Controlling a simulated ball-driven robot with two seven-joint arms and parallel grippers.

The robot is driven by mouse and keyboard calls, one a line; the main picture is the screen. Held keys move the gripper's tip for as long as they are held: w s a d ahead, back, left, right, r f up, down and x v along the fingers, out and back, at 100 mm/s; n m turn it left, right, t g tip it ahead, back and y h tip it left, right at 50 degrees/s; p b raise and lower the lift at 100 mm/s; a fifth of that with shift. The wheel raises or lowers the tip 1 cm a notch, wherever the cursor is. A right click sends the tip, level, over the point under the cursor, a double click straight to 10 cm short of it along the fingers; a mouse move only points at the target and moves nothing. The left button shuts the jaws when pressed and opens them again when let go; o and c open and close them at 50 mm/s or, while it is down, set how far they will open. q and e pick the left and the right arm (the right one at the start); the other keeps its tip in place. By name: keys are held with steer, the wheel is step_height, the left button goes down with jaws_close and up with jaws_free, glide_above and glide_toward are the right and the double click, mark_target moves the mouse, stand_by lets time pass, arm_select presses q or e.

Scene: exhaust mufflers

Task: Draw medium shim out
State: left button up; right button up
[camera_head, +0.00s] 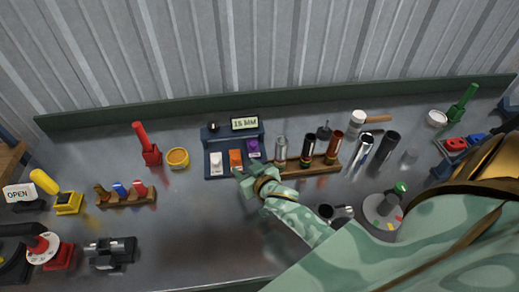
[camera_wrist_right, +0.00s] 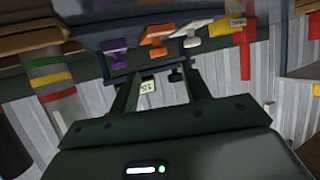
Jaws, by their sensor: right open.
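A blue rack (camera_head: 208,163) on the bench holds a white shim (camera_head: 216,161), an orange shim (camera_head: 235,157) and a purple shim (camera_head: 254,148) side by side. The orange one is in the middle, but no size mark is readable on any of them. My right gripper (camera_head: 243,176) is open and empty, just in front of the orange shim. In the right wrist view its two fingers (camera_wrist_right: 160,82) point toward the rack. There the orange shim (camera_wrist_right: 155,37) shows between the purple (camera_wrist_right: 116,46) and white (camera_wrist_right: 193,29) ones, apart from the fingers.
A "15 MM" display (camera_head: 244,124) stands behind the rack. A wooden holder (camera_head: 322,170) with several tubes is close to the right of my gripper. The bench in front of the rack is mostly clear.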

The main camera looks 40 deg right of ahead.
steer(key=p+v, duration=0.1)
steer(key=v, duration=0.9)
